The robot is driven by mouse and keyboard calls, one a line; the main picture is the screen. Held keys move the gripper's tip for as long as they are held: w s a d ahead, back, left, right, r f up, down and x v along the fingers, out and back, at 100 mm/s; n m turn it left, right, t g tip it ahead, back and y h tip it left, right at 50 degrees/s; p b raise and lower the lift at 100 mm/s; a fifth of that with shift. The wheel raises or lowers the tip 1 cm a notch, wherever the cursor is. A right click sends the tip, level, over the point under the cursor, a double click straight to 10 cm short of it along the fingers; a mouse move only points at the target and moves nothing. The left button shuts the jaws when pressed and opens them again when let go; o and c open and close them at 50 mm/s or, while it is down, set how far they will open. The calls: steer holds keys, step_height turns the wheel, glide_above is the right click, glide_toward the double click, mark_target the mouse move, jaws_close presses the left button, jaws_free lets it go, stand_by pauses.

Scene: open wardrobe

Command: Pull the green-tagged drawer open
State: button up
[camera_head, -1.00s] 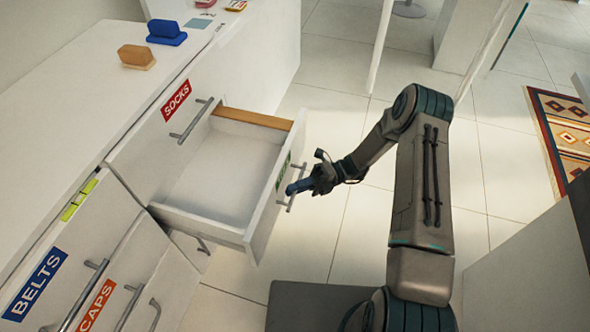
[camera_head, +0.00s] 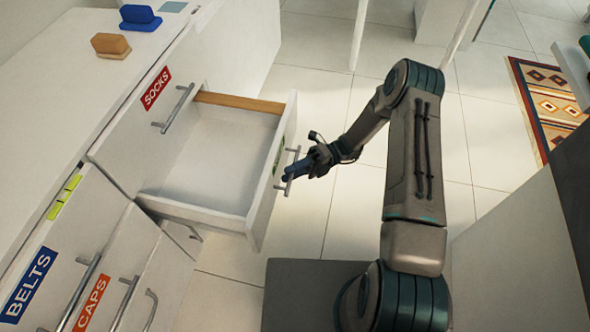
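The green-tagged drawer (camera_head: 262,205) stands pulled out from the white cabinet, and its inside is empty. Only a sliver of its green tag (camera_head: 278,158) shows on the front face, seen edge-on. Its metal bar handle (camera_head: 289,184) is on the outer side of the front. My gripper (camera_head: 288,174) is at this handle, with its dark blue fingers around or against the bar. The fingers look closed on the handle, though they are small and partly hidden.
Drawers tagged SOCKS (camera_head: 156,88), BELTS (camera_head: 28,284) and CAPS (camera_head: 90,304) are beside it. A blue brush-like item (camera_head: 139,17) and a tan one (camera_head: 97,44) lie on the cabinet top. A patterned rug (camera_head: 550,100) is at right. Tiled floor is clear beyond the drawer.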

steer(key=v, duration=1.4)
steer(key=shift+a, duration=0.1)
steer(key=s+r+n+t+h+p, duration=0.25)
steer(key=r+n+h+p, duration=0.3)
steer(key=r, duration=0.95)
steer(key=s+r+n+t+h+p, duration=0.3)
steer(key=r+n+p, duration=0.4)
steer(key=r, duration=0.8)
steer(key=s+d+r+n+t+h+p, duration=0.3)
steer(key=s+r+n+p, duration=0.3)
steer(key=r, duration=0.5)
steer(key=s+d+r+n+t+h+p, duration=0.3)
steer(key=s+r+n, duration=0.5)
steer(key=r, duration=0.3)
steer(key=s+t+h+p, duration=0.1)
steer(key=t+p, duration=0.1)
steer(key=p, duration=0.1)
steer(key=shift+d+r+n, duration=0.35)
steer(key=shift+r, duration=0.05)
steer(key=shift+a+t+h, duration=0.1)
steer(key=shift+t+h, duration=0.15)
